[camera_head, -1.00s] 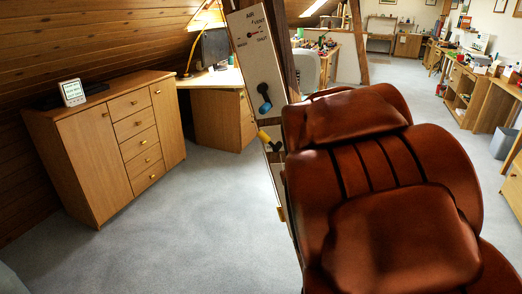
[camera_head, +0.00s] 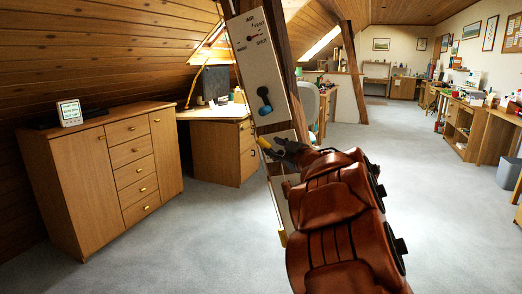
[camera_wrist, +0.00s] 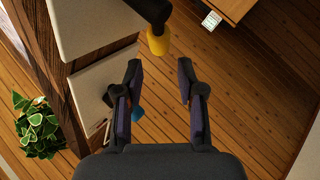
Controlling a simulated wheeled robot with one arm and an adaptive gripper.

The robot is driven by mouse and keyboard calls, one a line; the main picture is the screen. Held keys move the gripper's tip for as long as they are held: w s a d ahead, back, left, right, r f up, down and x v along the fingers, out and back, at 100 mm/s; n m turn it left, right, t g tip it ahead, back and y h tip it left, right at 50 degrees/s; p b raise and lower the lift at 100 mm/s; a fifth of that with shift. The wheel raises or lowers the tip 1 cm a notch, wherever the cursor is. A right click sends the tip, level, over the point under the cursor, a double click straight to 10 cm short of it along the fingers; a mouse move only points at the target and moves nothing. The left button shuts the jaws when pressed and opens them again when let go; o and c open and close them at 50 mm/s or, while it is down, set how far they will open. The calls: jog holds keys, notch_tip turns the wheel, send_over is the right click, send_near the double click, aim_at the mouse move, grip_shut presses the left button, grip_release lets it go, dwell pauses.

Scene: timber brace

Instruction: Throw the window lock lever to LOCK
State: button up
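A black lever with a yellow end (camera_head: 264,142) sits on the lower panel of the timber brace; its label is not readable, so I cannot confirm it is the window lock. In the wrist view its yellow end (camera_wrist: 158,41) lies just beyond the gap between my fingertips. My gripper (camera_head: 285,148) is open and empty, close to the lever's right side in the head view; it also shows open in the wrist view (camera_wrist: 160,68). My gripper and arm hide part of the lower panel. A blue lever (camera_head: 264,102) hangs on the upper panel.
The upper panel (camera_head: 259,70) has a small dial marked VENT. The timber post (camera_head: 283,60) stands behind. A wooden cabinet (camera_head: 85,180) is at left, a desk (camera_head: 215,140) behind. A leafy plant (camera_wrist: 38,128) shows in the wrist view. Carpet between is clear.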

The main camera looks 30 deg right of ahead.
aim_at(264, 142)
jog(key=shift+w+a+b, duration=0.2)
jog(key=shift+w, duration=1.05)
jog(key=shift+w+a+b, duration=0.15)
jog(key=shift+w+a, duration=0.1)
jog(key=shift+w, duration=1)
jog(key=shift+w+a+b, duration=0.2)
jog(key=shift+w, duration=1.05)
grip_shut()
